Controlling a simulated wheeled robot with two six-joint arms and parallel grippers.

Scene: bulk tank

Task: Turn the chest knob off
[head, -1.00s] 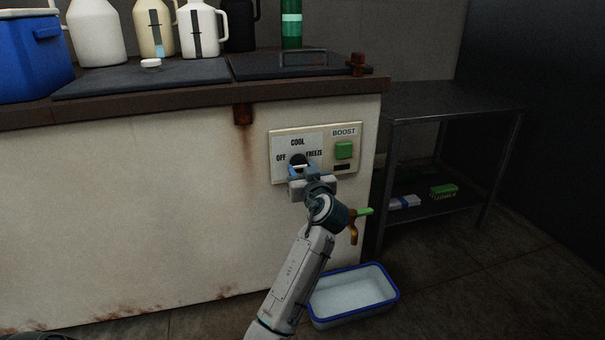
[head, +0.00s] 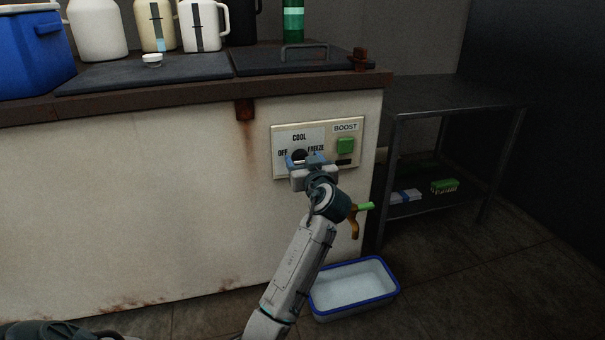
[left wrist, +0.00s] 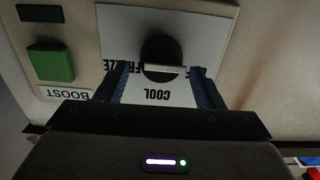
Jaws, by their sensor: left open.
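The chest knob is a round black dial (left wrist: 162,48) with a pale bar across its face. It sits on a white plate lettered OFF, COOL and FREEZE, and it also shows in the head view (head: 299,155), partly covered by my gripper. In the left wrist view the plate is upside down and the bar lies level, along the OFF–FREEZE line. I cannot tell which end of the bar is the pointer. My left gripper (left wrist: 160,88) is open, with one blue finger on each side of the knob and gaps between. It also shows in the head view (head: 306,159). My right gripper is out of view.
A green BOOST button (head: 346,146) is right of the knob on the same panel. A tap with a green handle (head: 365,207) sticks out below, above a blue-rimmed tub (head: 352,309). A dark metal shelf (head: 455,93) stands right of the chest.

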